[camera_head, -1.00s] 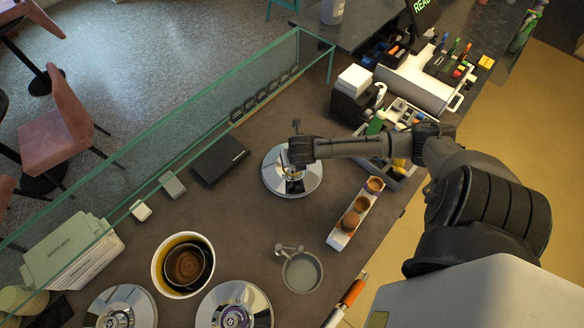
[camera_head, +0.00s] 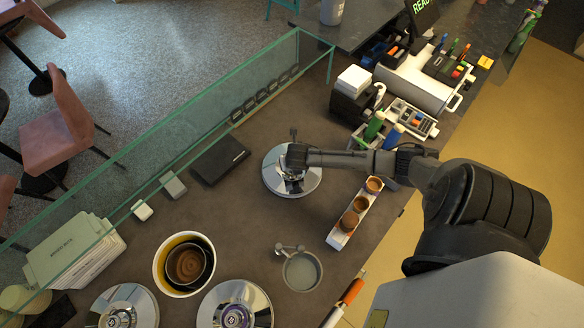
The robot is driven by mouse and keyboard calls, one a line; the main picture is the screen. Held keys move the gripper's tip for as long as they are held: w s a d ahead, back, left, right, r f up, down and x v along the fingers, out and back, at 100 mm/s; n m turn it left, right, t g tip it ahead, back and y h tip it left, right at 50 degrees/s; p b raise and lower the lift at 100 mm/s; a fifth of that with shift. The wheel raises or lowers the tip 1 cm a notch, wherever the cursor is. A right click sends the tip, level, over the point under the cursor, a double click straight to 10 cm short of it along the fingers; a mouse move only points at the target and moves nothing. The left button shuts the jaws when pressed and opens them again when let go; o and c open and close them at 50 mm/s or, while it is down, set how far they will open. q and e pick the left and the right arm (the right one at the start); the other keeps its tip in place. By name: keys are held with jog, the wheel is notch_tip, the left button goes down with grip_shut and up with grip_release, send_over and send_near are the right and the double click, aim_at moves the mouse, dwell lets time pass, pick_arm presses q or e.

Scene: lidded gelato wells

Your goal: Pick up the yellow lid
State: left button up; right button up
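A round silver lid (camera_head: 311,184) lies on the dark counter in the middle of the view. My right gripper, whose arm comes in from the right, is over its centre (camera_head: 293,173) and hides the handle. I cannot tell whether the fingers touch the handle or how far apart they are. Two more silver lids lie at the lower edge, one with a purple centre (camera_head: 234,316) and one farther left (camera_head: 122,308). No lid shows a clear yellow colour. My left gripper is not in view.
An open well with a yellow inner wall (camera_head: 166,250) holds brown gelato. A white holder with brown cups (camera_head: 338,240) and a round scoop-rinsing dish (camera_head: 302,272) stand right of centre. A black flat box (camera_head: 220,160) and a glass screen (camera_head: 225,98) stand on the far side.

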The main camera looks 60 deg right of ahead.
jog(key=c, duration=1.2)
jog(key=shift+r, duration=0.2)
